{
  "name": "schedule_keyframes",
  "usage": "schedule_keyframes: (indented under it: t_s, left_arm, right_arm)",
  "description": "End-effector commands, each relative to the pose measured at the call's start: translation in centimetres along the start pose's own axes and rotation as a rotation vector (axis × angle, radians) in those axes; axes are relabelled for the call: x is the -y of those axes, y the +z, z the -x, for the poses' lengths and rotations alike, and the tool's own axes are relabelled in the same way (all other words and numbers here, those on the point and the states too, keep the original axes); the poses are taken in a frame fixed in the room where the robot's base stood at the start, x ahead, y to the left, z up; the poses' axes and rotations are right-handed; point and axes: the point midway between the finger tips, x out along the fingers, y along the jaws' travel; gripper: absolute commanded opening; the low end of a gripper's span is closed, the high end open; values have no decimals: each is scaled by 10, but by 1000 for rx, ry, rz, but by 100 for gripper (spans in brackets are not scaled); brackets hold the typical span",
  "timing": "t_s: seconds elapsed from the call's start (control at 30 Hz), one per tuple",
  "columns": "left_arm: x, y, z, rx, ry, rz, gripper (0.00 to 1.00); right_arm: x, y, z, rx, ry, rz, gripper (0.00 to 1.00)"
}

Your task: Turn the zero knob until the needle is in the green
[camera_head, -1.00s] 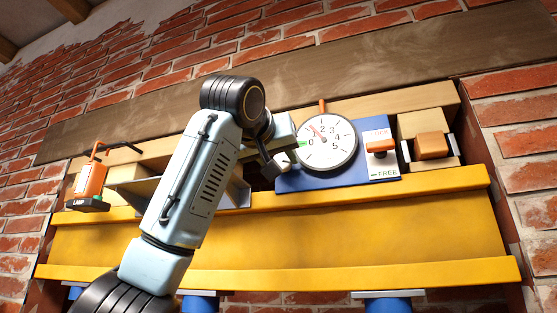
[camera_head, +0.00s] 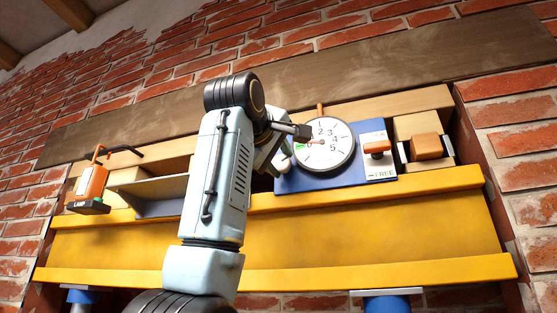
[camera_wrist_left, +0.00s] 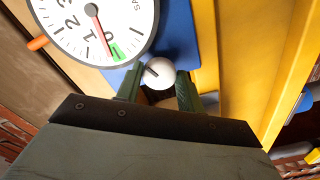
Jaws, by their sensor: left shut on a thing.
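The round white gauge (camera_head: 325,155) sits on a blue plate. It also shows at the top left of the left wrist view (camera_wrist_left: 75,30). Its red needle (camera_wrist_left: 101,30) points close beside the small green band (camera_wrist_left: 117,50), on the side towards the 0. I cannot tell whether the tip overlaps the green. The white zero knob (camera_wrist_left: 160,72) has a dark mark and sits below the gauge in the left wrist view. My left gripper (camera_wrist_left: 160,88) is shut on the knob, one green finger on each side. In the head view my arm partly hides the knob. My right gripper is not in view.
An orange lock lever (camera_head: 377,147) on a white plate marked FREE is right of the gauge, then an orange block (camera_head: 427,146). An orange lamp (camera_head: 90,186) hangs at left, near a grey shelf (camera_head: 160,196). A yellow beam (camera_head: 370,238) runs below.

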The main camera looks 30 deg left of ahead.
Motion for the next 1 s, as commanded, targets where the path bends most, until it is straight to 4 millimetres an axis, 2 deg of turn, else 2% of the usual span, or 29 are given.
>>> schedule_keyframes:
  t_s: [0.37,0.9,0.93,1.0]
  left_arm:
    - [0,0,0,0,0,154,15]
    - [0,0,0,-1,0,174,15]
    - [0,0,0,-1,0,174,42]
    - [0,0,0,-1,0,174,51]
  right_arm:
    - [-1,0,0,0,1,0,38]
    - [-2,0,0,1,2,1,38]
    - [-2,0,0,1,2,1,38]
    - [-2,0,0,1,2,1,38]
